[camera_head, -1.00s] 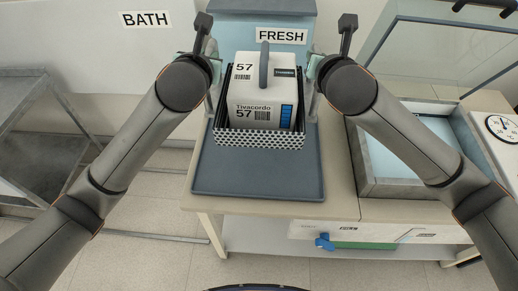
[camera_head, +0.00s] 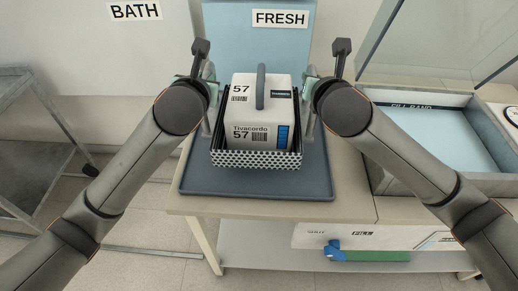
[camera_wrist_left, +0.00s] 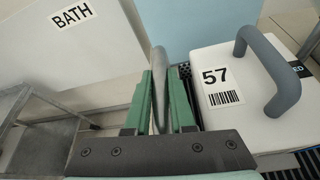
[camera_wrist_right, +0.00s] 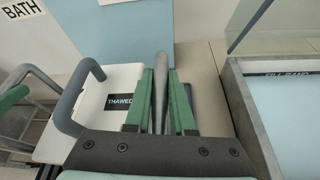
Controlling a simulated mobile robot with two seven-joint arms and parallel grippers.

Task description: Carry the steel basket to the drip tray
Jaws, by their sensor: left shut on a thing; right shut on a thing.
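The steel basket (camera_head: 257,159), with a perforated front wall, is over a dark grey tray (camera_head: 255,187), which looks like the drip tray. I cannot tell whether the basket touches it. The basket holds a white box (camera_head: 261,107) marked 57 with a grey handle. My left gripper (camera_head: 209,100) is shut on the basket's left upright handle (camera_wrist_left: 158,75), between green fingers. My right gripper (camera_head: 310,100) is shut on the right upright handle (camera_wrist_right: 160,80). The basket looks level. Its back wall is mostly hidden by the box.
The tray lies on a pale bench (camera_head: 345,202). A blue panel labelled FRESH (camera_head: 281,18) stands behind. A framed basin (camera_head: 430,137) is to the right. A dark cart (camera_head: 30,140) stands at the left, with open floor between it and the bench.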

